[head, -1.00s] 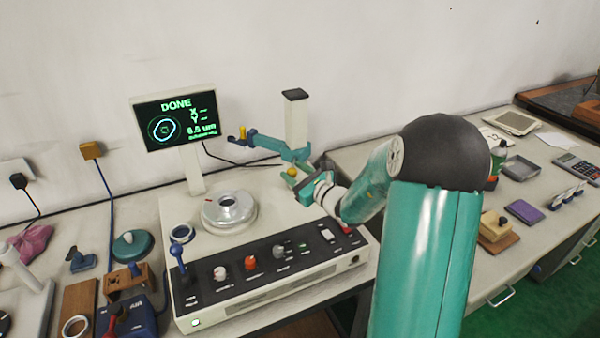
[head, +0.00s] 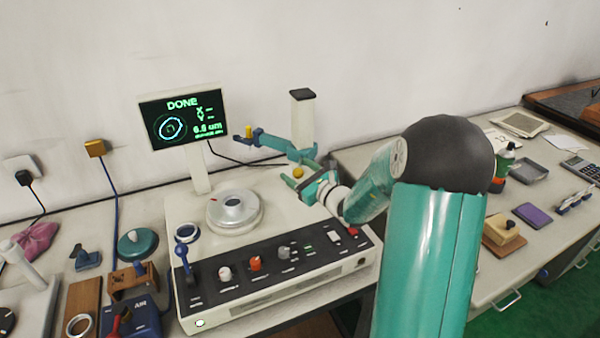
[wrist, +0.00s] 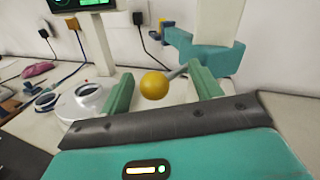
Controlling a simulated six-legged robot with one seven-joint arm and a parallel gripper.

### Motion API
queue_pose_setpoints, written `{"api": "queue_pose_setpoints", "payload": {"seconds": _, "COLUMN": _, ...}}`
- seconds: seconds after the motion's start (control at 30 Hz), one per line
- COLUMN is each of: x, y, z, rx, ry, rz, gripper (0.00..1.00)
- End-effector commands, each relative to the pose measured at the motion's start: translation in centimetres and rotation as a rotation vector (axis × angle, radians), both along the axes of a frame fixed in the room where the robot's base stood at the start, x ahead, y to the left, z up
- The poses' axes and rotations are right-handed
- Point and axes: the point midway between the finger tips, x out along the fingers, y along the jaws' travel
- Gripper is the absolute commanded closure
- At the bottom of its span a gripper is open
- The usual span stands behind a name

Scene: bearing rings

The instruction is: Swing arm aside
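The teal swing arm (head: 270,141) reaches left from a pale post (head: 302,122) at the back of the measuring machine. It also shows in the wrist view (wrist: 205,52). A yellow ball knob (wrist: 154,85) sits on a thin rod below the arm; it shows in the head view too (head: 298,172). My gripper (wrist: 162,90) is open, with a teal finger on each side of the ball. The ball is nearer the left finger, and a gap shows to the right one. The arm's left end, with a yellow tip, stands above and behind the round chuck (head: 233,211).
The screen (head: 184,117) reads DONE. The machine's front panel (head: 270,268) carries knobs and a blue lever (head: 187,262). A dark ring (head: 187,233) lies left of the chuck. Several tools lie on the left bench. A black cable hangs behind the post.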

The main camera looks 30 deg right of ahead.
Motion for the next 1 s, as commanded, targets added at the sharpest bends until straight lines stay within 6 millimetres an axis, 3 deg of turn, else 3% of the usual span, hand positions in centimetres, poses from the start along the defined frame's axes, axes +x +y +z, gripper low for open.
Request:
{"api": "queue_pose_setpoints", "payload": {"seconds": 0.03, "x": 0.2, "y": 1.3, "z": 0.3, "rx": 0.000, "ry": -0.008, "rz": 0.029, "gripper": 0.51}}
{"api": "queue_pose_setpoints", "payload": {"seconds": 0.57, "x": -0.3, "y": 1.2, "z": 0.1, "rx": 0.000, "ry": -0.005, "rz": 0.028, "gripper": 0.51}}
{"api": "queue_pose_setpoints", "payload": {"seconds": 0.77, "x": -3.5, "y": 0.0, "z": 0.1, "rx": 0.000, "ry": -0.002, "rz": 0.020, "gripper": 0.51}}
{"api": "queue_pose_setpoints", "payload": {"seconds": 1.0, "x": -8.8, "y": -1.9, "z": 0.1, "rx": -0.001, "ry": -0.004, "rz": 0.009, "gripper": 0.51}}
